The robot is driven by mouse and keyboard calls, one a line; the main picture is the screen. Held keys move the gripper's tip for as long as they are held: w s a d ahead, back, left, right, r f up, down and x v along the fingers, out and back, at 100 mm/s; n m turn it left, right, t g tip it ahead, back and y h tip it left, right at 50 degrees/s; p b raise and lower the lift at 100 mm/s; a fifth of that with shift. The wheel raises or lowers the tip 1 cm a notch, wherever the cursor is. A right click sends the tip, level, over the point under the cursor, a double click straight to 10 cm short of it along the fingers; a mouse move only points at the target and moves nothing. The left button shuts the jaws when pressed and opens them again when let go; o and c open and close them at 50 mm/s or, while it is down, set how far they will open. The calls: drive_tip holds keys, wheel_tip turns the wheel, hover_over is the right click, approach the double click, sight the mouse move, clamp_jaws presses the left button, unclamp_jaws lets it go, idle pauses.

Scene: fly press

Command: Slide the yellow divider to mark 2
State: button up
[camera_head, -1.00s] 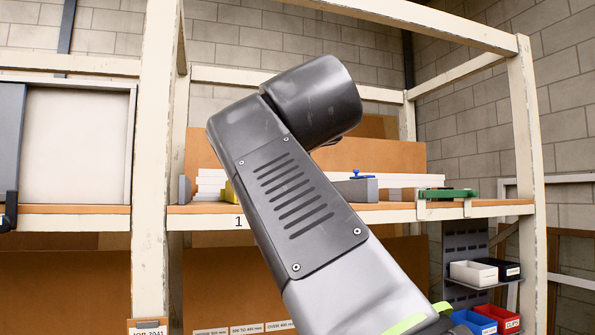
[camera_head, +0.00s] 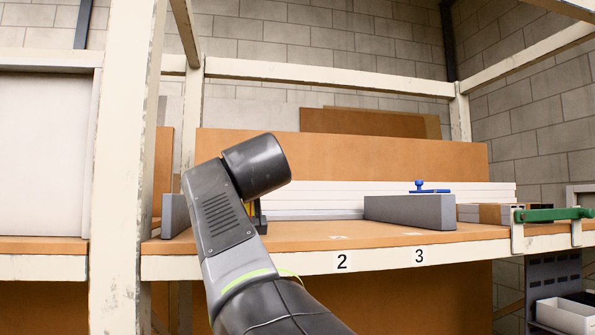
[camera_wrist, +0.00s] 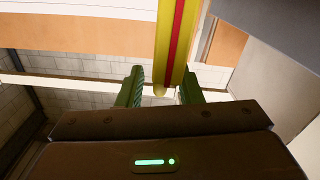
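The yellow divider (camera_wrist: 178,35) has a red stripe and shows in the wrist view, its near end between the two green fingers of my gripper (camera_wrist: 161,90). A gap shows on each side of it, so my gripper looks open around it, not closed on it. In the head view only a sliver of the divider (camera_head: 249,208) shows behind my arm. Mark 2 (camera_head: 342,261) is on the shelf's front edge to the right of my arm. Mark 3 (camera_head: 419,255) is farther right. Mark 1 does not show; my fingers are mostly hidden in the head view.
The wooden shelf (camera_head: 300,238) is clear between my arm and the long grey block (camera_head: 410,212). A blue-handled clamp (camera_head: 428,187) shows above that block. Another grey block (camera_head: 175,215) stands at left. White boards (camera_head: 320,196) lie behind. A green clamp (camera_head: 552,214) grips the right edge.

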drive_tip(key=shift+x, duration=0.8)
clamp_jaws()
drive_tip(key=shift+f, duration=0.1)
